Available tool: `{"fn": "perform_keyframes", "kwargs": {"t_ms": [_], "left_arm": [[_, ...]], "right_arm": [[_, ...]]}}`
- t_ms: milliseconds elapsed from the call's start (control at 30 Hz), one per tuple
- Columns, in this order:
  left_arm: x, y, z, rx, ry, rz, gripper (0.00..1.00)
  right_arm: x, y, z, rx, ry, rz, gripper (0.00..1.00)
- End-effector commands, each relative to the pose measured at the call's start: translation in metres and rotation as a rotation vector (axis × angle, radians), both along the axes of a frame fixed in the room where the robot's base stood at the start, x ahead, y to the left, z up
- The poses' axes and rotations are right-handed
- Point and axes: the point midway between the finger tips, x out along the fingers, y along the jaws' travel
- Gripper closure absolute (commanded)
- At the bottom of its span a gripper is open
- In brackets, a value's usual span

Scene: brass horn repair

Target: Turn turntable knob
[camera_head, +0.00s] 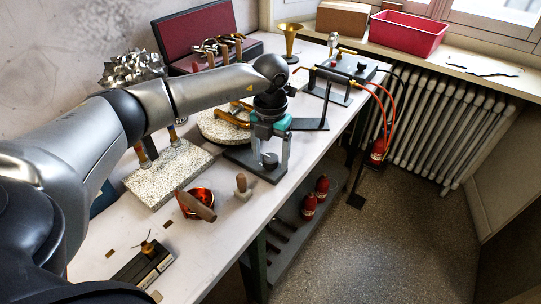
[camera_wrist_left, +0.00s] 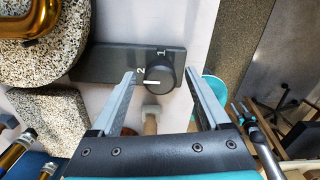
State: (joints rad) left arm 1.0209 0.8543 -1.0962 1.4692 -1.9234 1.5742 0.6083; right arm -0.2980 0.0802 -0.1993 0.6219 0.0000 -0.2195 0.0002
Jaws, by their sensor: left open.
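The dark round turntable knob (camera_head: 270,160) sits on a dark plate (camera_wrist_left: 110,63) at the bench's front edge. In the left wrist view the knob (camera_wrist_left: 157,80) has a white pointer line pointing left, near the printed "2"; a "1" is printed above it. My left gripper (camera_head: 267,150) points down over the knob, open, with its two fingertips on either side of it. I cannot tell whether they touch it. The speckled turntable disc (camera_head: 214,133) lies behind, with a bent brass tube (camera_head: 233,116) on it. My right gripper is not in view.
A speckled block (camera_head: 168,178) with brass pieces stands left of the disc. A copper pot (camera_head: 187,206) and a small wooden-handled tool (camera_head: 242,187) stand in front. A dark stand (camera_head: 318,112) is to the right.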

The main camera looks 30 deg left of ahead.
Motion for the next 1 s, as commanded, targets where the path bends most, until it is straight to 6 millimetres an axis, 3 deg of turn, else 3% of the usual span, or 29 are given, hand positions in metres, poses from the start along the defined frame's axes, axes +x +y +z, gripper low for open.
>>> {"fn": "perform_keyframes", "kwargs": {"t_ms": [233, 900, 1000], "left_arm": [[0.0000, -0.0001, -0.0005, 0.000, 0.000, 0.000, 0.22], [0.0000, -0.0001, -0.0001, 0.000, 0.000, 0.000, 0.97], [0.0000, -0.0001, -0.0001, 0.000, 0.000, 0.000, 1.00]], "right_arm": [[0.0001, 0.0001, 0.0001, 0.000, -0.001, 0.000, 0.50], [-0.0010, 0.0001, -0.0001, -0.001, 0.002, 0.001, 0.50], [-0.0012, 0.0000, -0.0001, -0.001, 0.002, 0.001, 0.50]]}}
